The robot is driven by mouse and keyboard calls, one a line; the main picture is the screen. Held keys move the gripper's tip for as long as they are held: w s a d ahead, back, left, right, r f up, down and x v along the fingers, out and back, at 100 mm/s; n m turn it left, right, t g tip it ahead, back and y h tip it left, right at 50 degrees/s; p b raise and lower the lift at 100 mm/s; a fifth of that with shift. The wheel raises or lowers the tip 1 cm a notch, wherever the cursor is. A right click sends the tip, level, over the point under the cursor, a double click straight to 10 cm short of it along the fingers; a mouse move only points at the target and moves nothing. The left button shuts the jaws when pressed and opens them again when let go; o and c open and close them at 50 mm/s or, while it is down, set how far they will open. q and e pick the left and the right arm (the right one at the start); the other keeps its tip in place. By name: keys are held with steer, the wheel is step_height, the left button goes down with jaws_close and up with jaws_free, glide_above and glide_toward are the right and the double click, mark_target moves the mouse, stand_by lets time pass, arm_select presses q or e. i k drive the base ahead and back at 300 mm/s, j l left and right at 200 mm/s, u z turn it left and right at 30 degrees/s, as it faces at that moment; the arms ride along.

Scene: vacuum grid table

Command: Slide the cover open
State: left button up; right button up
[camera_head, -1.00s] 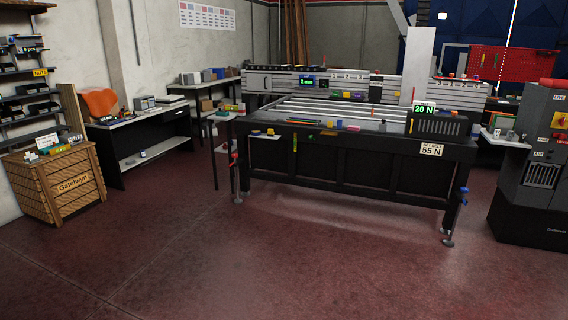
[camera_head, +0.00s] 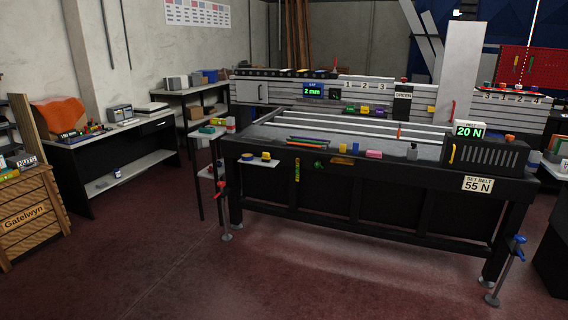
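The vacuum grid table (camera_head: 375,190) stands ahead of me, right of centre. I cannot tell for sure which part is the cover. A black slotted housing (camera_head: 487,152) with a yellow handle (camera_head: 452,153) sits at the right end of the tabletop. A grey panel (camera_head: 249,92) with a dark handle is at the left end of the slatted back rail, and it looks closed. Neither of my grippers is in view.
Clamps with red (camera_head: 222,188) and blue (camera_head: 518,243) handles stand at the table's front corners. Small coloured objects line its front edge. A desk (camera_head: 125,160) and a wooden crate (camera_head: 27,215) are on the left. The floor (camera_head: 260,280) in front is clear.

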mark_target(254, 91)
steer(key=i, duration=3.85)
